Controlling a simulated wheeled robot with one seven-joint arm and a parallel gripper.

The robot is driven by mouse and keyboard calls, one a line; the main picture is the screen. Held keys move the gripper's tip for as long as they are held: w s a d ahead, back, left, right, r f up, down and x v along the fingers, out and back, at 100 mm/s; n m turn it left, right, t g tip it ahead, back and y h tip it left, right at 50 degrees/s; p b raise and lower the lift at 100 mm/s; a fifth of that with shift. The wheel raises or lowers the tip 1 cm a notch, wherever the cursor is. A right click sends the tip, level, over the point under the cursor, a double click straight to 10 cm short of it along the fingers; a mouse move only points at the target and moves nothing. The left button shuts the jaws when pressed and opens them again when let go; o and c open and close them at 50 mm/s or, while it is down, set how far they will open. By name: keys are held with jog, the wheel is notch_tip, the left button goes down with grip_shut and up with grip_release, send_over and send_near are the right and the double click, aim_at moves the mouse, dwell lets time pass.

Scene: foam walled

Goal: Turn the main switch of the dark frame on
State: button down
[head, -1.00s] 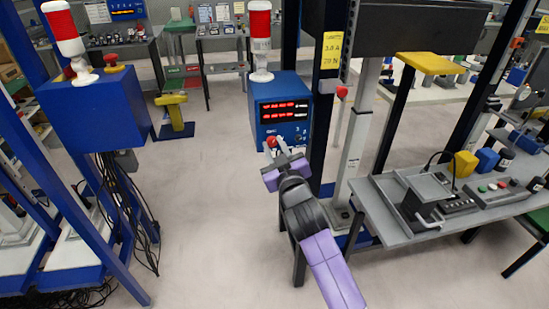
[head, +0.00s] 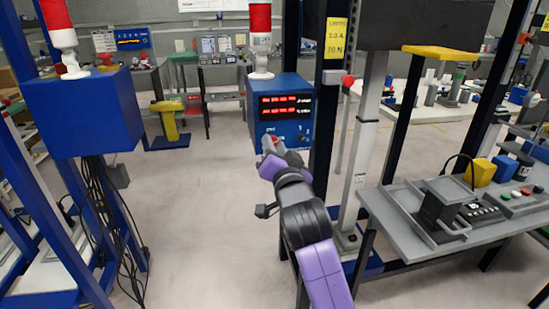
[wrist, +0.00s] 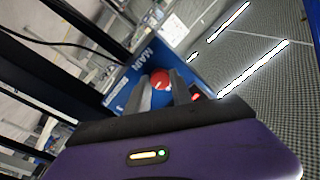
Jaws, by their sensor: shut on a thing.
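The dark frame (head: 325,150) stands right of centre in the head view, with a blue control box (head: 263,95) against its left side. The box front has red lit displays (head: 286,106). The main switch is a red knob low on the box front, partly hidden by my gripper (head: 270,147) in the head view. In the wrist view the red knob (wrist: 160,77) sits beside the label MAIN (wrist: 150,53). My gripper (wrist: 161,92) has its two grey fingers at either side of the knob, shut on it. The knob's exact angle cannot be told.
A red and white lamp (head: 260,35) stands on the control box. A grey bench (head: 400,225) with devices is to the right. Another blue box (head: 85,112) on a blue frame with hanging cables is at left. The floor (head: 200,225) between is clear.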

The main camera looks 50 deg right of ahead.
jog(key=shift+m+b, duration=0.85)
jog(key=shift+m, duration=0.35)
jog(key=c, duration=1.1)
grip_release()
jog(key=v, duration=0.7)
jog(key=shift+s+a, duration=0.25)
jog(key=shift+a, duration=0.05)
